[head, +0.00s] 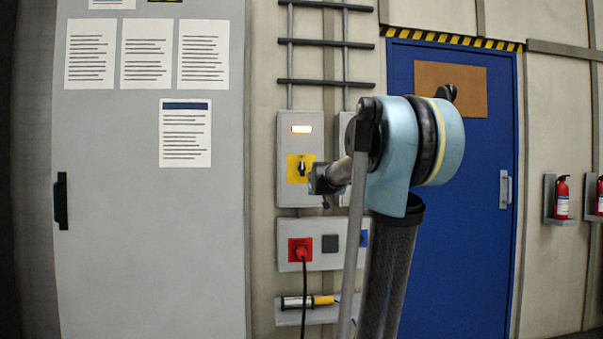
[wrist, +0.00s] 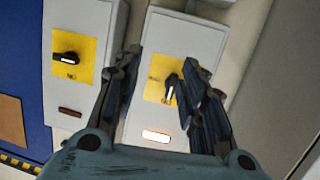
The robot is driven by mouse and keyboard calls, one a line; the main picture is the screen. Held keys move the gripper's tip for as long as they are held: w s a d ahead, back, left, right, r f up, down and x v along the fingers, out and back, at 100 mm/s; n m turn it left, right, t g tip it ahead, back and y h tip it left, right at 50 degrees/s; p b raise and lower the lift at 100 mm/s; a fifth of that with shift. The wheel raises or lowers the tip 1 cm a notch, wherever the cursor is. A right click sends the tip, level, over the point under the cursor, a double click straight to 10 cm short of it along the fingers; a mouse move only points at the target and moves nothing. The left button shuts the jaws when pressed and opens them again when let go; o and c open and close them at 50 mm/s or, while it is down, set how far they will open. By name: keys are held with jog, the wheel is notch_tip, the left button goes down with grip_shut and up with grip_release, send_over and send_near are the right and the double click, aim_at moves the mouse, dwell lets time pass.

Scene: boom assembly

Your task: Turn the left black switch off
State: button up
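The left black switch (head: 301,169) sits on a yellow plate on a grey box (head: 289,143), under a lit lamp (head: 301,129). Its handle looks upright. In the wrist view, turned roughly upside down, this switch (wrist: 172,88) is the right-hand one, and its lamp (wrist: 156,136) glows. My gripper (wrist: 161,66) is open, its fingers either side of the switch, the handle nearer the right finger. Contact cannot be told. In the head view my gripper (head: 324,178) is just right of the switch, partly hidden by my arm. The other black switch (wrist: 66,58) has a sideways handle and dark lamp (wrist: 70,112).
A socket panel (head: 331,246) with a red plug (head: 300,250) and hanging cable is below. A grey cabinet (head: 150,220) stands left, a blue door (head: 460,250) right. My arm covers most of the second box.

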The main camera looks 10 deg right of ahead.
aim_at(303, 168)
jog(key=w+a+r+n+t+y, duration=0.1)
jog(key=w+a+r+t+y, duration=0.15)
jog(key=w+r, duration=0.6)
jog(key=w, duration=1.7)
jog(key=shift+a, duration=0.2)
jog(key=shift+w+f, duration=0.1)
jog(key=shift+w, duration=0.2)
jog(key=shift+o, duration=0.3)
